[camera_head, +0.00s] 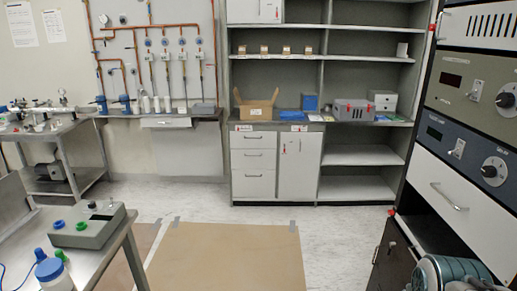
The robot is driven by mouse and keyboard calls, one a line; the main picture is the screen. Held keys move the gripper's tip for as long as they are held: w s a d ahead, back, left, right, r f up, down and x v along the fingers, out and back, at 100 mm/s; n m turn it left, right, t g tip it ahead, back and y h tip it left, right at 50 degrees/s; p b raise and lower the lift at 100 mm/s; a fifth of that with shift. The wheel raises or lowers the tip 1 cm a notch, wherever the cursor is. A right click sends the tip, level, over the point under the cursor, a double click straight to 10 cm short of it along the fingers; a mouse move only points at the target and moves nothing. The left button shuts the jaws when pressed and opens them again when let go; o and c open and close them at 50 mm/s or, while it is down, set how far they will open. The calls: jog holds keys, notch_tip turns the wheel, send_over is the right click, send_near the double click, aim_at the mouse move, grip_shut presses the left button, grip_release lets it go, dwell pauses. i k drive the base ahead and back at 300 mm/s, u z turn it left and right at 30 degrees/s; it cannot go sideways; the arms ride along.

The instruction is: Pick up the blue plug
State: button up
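A grey box (92,230) sits on the metal table at the lower left. A small round blue piece (57,225) is on its top, with a green one (82,227) beside it. In front of the box, near the bottom edge, stands a white bottle with a blue cap (48,268). A thin blue cable shows at the left edge. I cannot tell which blue thing is the plug; the round blue piece on the box looks the most like one. My gripper is not in view.
The metal table (98,262) fills the lower left. A tan floor mat (228,258) lies in the open middle. A rack with knobs (470,130) stands close on the right, a teal machine (450,272) below it. Shelves with cabinets (254,160) line the back.

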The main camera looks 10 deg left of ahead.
aim_at(40, 255)
jog(key=u, duration=0.4)
jog(key=i, duration=1.5)
jog(key=u, duration=1.4)
jog(key=i, duration=0.9)
jog(key=u, duration=1.3)
jog(key=i, duration=0.55)
jog(key=u, duration=0.35)
